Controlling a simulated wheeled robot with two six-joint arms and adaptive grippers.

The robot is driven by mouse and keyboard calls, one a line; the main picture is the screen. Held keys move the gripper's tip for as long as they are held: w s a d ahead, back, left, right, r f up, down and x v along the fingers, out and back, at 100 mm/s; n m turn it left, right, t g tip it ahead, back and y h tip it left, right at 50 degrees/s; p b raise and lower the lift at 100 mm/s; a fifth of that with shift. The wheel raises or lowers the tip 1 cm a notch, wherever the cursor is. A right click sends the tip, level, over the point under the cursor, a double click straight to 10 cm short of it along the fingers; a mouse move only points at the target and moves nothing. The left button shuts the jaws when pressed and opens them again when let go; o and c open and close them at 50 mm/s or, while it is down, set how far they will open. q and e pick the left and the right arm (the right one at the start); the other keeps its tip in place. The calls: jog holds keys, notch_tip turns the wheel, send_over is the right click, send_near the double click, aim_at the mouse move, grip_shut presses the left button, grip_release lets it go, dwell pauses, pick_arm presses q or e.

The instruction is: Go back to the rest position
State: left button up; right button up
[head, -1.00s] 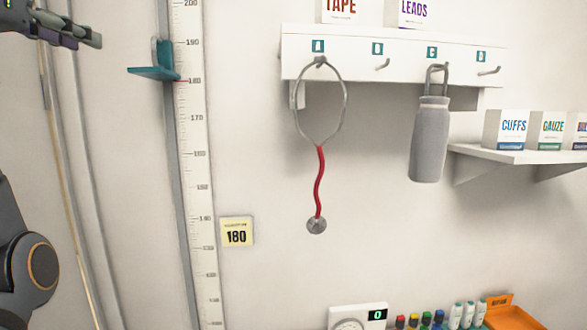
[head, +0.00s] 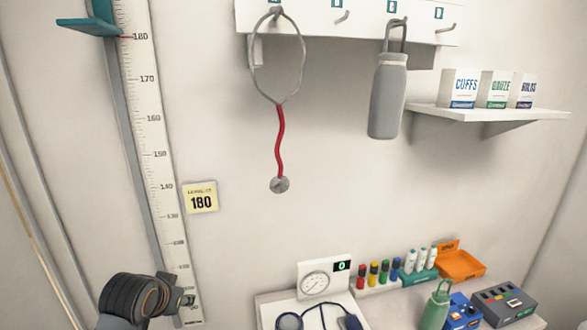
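Neither gripper shows in the head view. A dark, rounded part of my own arm (head: 140,296) is at the lower left, in front of the foot of the height scale (head: 160,160). The teal slider (head: 88,25) of the scale sits close to the 180 mark. A yellow note reading 180 (head: 201,197) is on the wall to the right of the scale.
A stethoscope (head: 279,140) and a grey bottle (head: 388,100) hang from the hook rail (head: 300,18). A shelf (head: 490,112) holds boxes. Below, a desk carries a dial gauge (head: 316,283), coloured tubes, an orange tray (head: 460,266) and a green bottle (head: 436,305).

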pick_arm(q)
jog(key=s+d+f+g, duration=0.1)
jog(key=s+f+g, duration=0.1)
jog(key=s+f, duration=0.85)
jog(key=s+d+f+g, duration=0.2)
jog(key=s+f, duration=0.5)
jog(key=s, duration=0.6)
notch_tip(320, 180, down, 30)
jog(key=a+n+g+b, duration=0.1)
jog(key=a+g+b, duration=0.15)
jog(key=b, duration=0.35)
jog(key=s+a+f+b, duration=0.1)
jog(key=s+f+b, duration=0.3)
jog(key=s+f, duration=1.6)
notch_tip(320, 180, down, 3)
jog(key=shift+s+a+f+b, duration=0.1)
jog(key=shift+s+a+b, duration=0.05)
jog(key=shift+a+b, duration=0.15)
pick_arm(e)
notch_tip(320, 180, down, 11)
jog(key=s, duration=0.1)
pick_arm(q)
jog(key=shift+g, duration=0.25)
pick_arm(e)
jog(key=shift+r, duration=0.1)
